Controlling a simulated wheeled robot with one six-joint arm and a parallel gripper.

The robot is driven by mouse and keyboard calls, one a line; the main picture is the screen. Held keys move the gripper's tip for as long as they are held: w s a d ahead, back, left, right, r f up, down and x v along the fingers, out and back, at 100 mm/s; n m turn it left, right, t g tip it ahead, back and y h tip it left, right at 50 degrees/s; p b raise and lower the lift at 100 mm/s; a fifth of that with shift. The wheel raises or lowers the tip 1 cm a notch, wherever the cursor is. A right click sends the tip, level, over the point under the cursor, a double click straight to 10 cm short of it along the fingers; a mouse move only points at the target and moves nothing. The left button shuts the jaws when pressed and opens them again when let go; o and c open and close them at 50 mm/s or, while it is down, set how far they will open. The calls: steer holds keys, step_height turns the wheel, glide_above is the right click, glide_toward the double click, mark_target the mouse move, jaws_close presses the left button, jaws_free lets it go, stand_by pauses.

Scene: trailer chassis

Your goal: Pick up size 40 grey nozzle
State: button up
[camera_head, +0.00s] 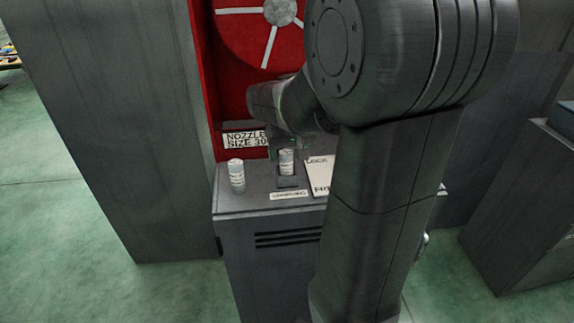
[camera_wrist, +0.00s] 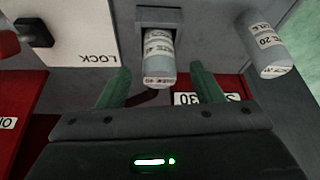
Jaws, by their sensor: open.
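A pale grey, cylinder-shaped nozzle (camera_wrist: 158,68) sits in a dark holder (camera_wrist: 160,16) and lies between my fingers in the wrist view. It also shows in the head view (camera_head: 287,161); its label is too small to read surely. My gripper (camera_wrist: 160,76) is open, with one green finger on each side of this nozzle and a visible gap to both. A second similar nozzle (camera_wrist: 266,45) stands apart at the right, its label seeming to read 20. It stands upright at the cabinet's left in the head view (camera_head: 236,175).
The grey cabinet (camera_head: 262,222) carries both nozzles and a white LOCK plate (camera_head: 319,173) with a black knob (camera_wrist: 33,32). Behind is a red housing (camera_head: 228,65) with a NOZZLE SIZE 30 sign (camera_head: 245,139). A tall grey cabinet (camera_head: 120,110) stands left.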

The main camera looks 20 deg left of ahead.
steer(key=shift+x, duration=1.3)
steer(key=c, duration=1.2)
steer(key=shift+r, duration=0.2)
